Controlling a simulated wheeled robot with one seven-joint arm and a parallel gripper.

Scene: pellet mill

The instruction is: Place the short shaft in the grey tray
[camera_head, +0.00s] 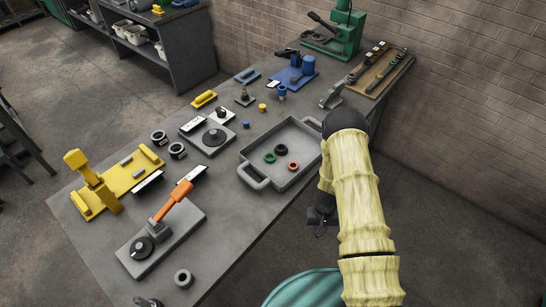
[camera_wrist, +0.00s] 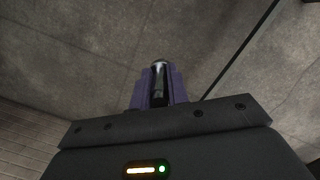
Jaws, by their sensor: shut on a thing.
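The grey tray (camera_head: 306,135) lies on the right side of the bench, with a handle at its near-left end. A green ring (camera_head: 269,157), a black ring (camera_head: 281,149) and an orange ring (camera_head: 293,166) lie in it. My gripper (camera_wrist: 160,92) shows in the wrist view with purple fingers shut on a dark, shiny metal cylinder, which looks like the short shaft (camera_wrist: 159,70). In the head view my gripper (camera_head: 319,226) is to the right of and below the tray, past the bench edge. The shaft cannot be made out there.
A grey base with an orange-handled lever (camera_head: 174,202) and a yellow fixture (camera_head: 118,184) stand at the bench's left. Small parts and a blue mat (camera_head: 293,79) lie farther back. A green press (camera_head: 338,37) stands near the brick wall. Bare floor lies right of the bench.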

